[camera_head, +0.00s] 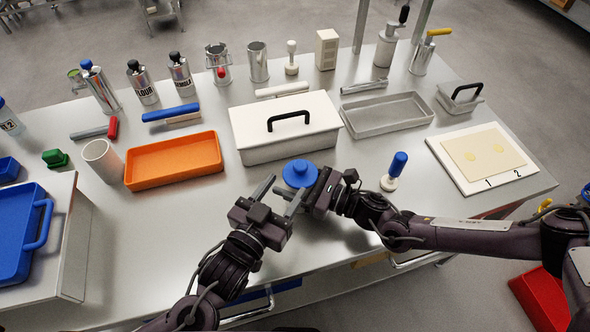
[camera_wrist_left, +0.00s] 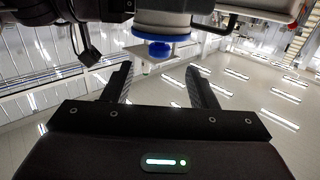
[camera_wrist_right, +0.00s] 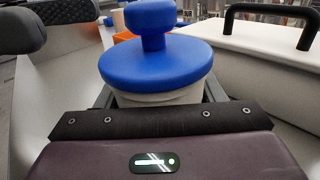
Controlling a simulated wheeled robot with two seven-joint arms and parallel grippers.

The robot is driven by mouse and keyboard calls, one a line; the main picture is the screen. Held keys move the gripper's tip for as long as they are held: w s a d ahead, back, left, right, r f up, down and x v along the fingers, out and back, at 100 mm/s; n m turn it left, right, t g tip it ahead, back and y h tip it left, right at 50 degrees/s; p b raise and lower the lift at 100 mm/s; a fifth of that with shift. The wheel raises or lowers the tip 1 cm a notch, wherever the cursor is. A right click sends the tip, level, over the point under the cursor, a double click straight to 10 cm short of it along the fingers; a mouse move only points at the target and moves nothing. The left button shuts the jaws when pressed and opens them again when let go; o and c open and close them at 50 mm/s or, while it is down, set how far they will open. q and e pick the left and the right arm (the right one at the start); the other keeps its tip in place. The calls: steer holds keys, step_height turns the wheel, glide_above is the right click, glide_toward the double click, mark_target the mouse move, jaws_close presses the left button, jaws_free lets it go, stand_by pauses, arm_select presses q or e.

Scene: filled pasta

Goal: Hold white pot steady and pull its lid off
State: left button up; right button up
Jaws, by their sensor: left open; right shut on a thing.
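The white pot's blue lid (camera_head: 300,173), with a round knob, is seated on the pot near the front middle of the table. The white pot (camera_wrist_right: 160,98) shows below the lid in the right wrist view; in the head view its body is mostly hidden. My right gripper (camera_head: 313,191) is shut on the pot from the right. My left gripper (camera_head: 280,194) is open and empty, its fingers pointing toward the pot from the front left. In the left wrist view the lid (camera_wrist_left: 160,50) appears upside down, beyond the open fingertips (camera_wrist_left: 161,85) and apart from them.
A large white box with a black handle (camera_head: 258,151) stands just behind the pot. An orange tray (camera_head: 150,182) lies at the left. A blue-handled stamp (camera_head: 390,184) stands to the right, near my right arm.

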mark_target(300, 164)
arm_select(q)
steer(key=x, duration=0.8)
steer(key=shift+s, duration=0.1)
jaws_close()
steer(key=shift+r, duration=0.25)
stand_by(0.6)
steer(key=shift+r, duration=0.9)
